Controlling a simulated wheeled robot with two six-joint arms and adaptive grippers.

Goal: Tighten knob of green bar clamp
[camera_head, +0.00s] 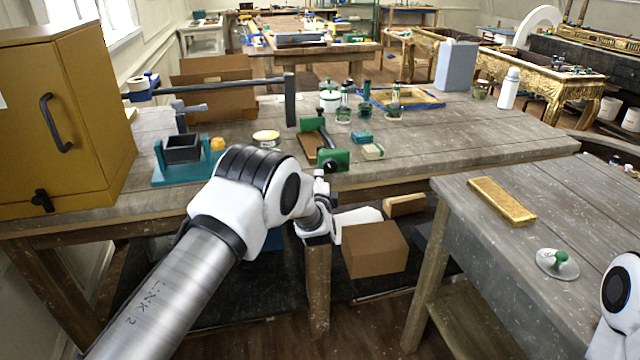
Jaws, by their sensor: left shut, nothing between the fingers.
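The green bar clamp (336,157) lies on the grey wooden workbench (440,150), near its front edge in the middle of the view. Its green jaw faces me and a second green part (306,124) is farther back, by a brown wooden piece (308,143). A small dark round knob shows on the near jaw. My left gripper (321,176) is shut and empty at the bench's front edge, just below and in front of the clamp. I cannot tell whether it touches the clamp. My right gripper is out of view; only part of that arm shows at the lower right.
A yellow cabinet (62,120) and a teal-based vise (182,165) stand on the left. A brown box (374,250) is below the bench. A gold bar (502,201) lies on the right table.

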